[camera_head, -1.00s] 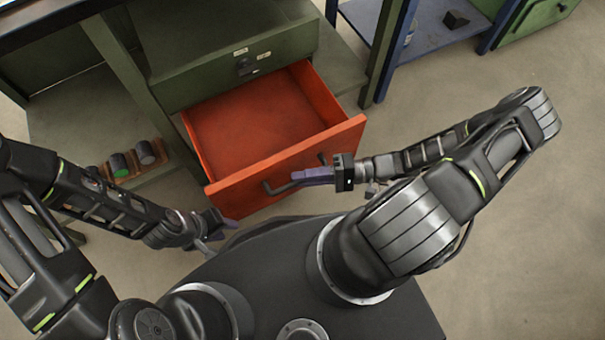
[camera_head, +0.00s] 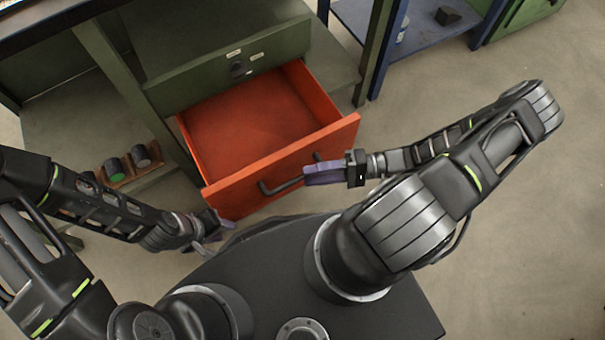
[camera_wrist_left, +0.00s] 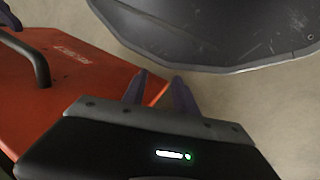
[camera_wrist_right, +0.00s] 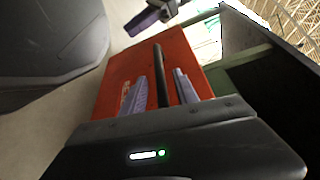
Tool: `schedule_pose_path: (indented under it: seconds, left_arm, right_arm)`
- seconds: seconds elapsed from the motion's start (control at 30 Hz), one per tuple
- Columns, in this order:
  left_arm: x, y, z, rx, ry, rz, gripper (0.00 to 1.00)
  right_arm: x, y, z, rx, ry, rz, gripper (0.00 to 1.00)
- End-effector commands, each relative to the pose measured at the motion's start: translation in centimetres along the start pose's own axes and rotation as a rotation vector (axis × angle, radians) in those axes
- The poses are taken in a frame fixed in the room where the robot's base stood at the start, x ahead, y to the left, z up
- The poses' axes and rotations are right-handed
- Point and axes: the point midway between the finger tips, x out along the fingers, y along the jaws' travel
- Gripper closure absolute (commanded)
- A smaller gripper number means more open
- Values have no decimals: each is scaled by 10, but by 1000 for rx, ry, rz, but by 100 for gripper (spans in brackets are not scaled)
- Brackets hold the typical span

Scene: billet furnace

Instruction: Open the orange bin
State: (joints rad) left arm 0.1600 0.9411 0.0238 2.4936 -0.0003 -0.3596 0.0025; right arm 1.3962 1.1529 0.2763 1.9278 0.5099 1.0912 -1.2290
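The orange bin (camera_head: 245,115) is a drawer pulled well out of the green bench, and its inside looks empty. Its front panel (camera_head: 285,165) carries a dark bar handle (camera_head: 280,187). My right gripper (camera_head: 312,174) is at the handle's right part. In the right wrist view the handle bar (camera_wrist_right: 162,78) lies between its two spread fingers, with gaps showing. My left gripper (camera_head: 226,228) is low beside the front panel's left corner. In the left wrist view its fingers (camera_wrist_left: 158,78) are apart and empty, near the orange panel (camera_wrist_left: 85,75).
The green bench (camera_head: 215,75) stands behind the bin. A small wooden rack with dark cylinders (camera_head: 140,157) sits on its lower shelf at left. A blue shelf (camera_head: 425,30) with a dark block (camera_head: 447,15) stands at back right. The floor at right is clear.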

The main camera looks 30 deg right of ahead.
Motion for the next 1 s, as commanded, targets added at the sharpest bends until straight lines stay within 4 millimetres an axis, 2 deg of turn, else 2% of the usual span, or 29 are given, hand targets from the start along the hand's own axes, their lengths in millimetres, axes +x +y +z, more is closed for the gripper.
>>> schedule_pose_path:
  seconds: [0.1, 0.3, 1.0]
  left_arm:
    - [-2, 1, 1, 1, -2, 1, 65]
    - [-2, 2, 1, 2, -3, 1, 65]
    - [-2, 2, 1, 1, -2, 1, 65]
  right_arm:
    - [-21, 0, 0, 1, 2, 3, 64]
    - [-37, 0, 0, 0, 0, 1, 64]
    - [-37, 0, 0, 1, 0, 1, 64]
